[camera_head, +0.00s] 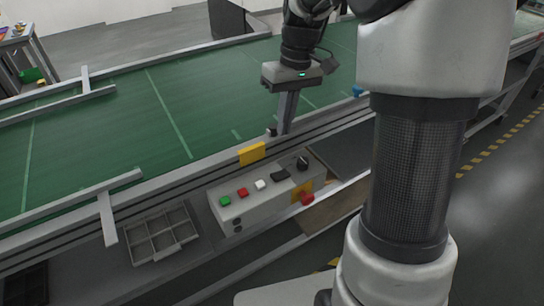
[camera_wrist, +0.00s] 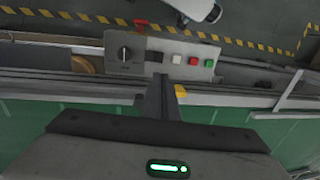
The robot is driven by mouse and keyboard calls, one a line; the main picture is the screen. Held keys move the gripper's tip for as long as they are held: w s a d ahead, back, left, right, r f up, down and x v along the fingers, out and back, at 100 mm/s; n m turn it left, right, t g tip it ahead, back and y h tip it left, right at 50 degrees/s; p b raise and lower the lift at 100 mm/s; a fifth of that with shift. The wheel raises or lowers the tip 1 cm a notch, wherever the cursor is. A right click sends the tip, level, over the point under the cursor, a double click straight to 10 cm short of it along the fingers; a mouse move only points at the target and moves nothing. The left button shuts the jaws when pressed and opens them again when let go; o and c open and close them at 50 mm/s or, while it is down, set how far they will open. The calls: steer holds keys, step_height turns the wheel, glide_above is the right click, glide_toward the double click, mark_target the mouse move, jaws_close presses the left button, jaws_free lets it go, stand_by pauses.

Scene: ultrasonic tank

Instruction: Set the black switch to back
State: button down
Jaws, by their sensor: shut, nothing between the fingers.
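The control box (camera_head: 260,190) is a pale grey panel below the conveyor's near edge in the head view, and it shows at the top of the wrist view (camera_wrist: 150,68). On its top lies a flat black switch (camera_head: 280,175), seen also in the wrist view (camera_wrist: 154,57); its setting is too small to tell. A round black knob (camera_head: 302,163) sits beside it and shows in the wrist view (camera_wrist: 124,53). My gripper (camera_head: 281,131) is shut and empty, pointing down near the conveyor's edge, apart from the switch. In the wrist view its fingers (camera_wrist: 161,78) reach up toward the box.
Green (camera_head: 225,201), red (camera_head: 243,192) and white (camera_head: 261,184) buttons line the box's top. A divided tray (camera_head: 160,234) lies to the left.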

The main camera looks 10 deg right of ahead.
steer(key=shift+s, duration=0.15)
steer(key=shift+f, duration=0.1)
steer(key=b, duration=0.2)
glide_toward(275, 176)
steer(key=f, duration=0.6)
steer(key=shift+a+f, duration=0.25)
steer(key=shift+a, duration=0.15)
steer(key=shift+s+a+f, duration=0.1)
steer(key=shift+f, duration=0.1)
